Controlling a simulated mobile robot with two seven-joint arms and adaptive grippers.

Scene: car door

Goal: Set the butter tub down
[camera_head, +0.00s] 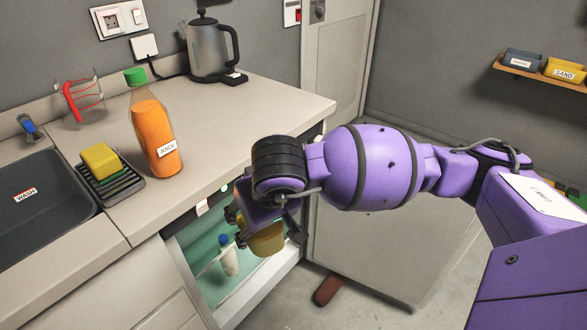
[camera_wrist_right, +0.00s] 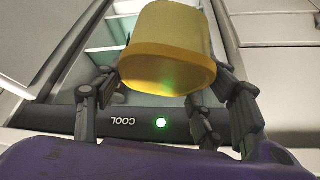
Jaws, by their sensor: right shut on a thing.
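The butter tub is yellow. In the right wrist view the tub (camera_wrist_right: 168,45) fills the upper middle, between the dark fingers of my right gripper (camera_wrist_right: 165,85). The fingers are shut on its sides. The tub is off any surface as far as I can see. My purple wrist hides part of it in the head view. My left gripper is not in view.
The open cool compartment (camera_head: 213,292) has a greenish inside and holds a small white bottle with a blue cap (camera_head: 229,255). On the counter (camera_head: 215,125) stand a juice bottle (camera_head: 156,125), a kettle (camera_head: 207,50) and a rack with a yellow sponge (camera_head: 101,161). The sink (camera_head: 40,225) is at left.

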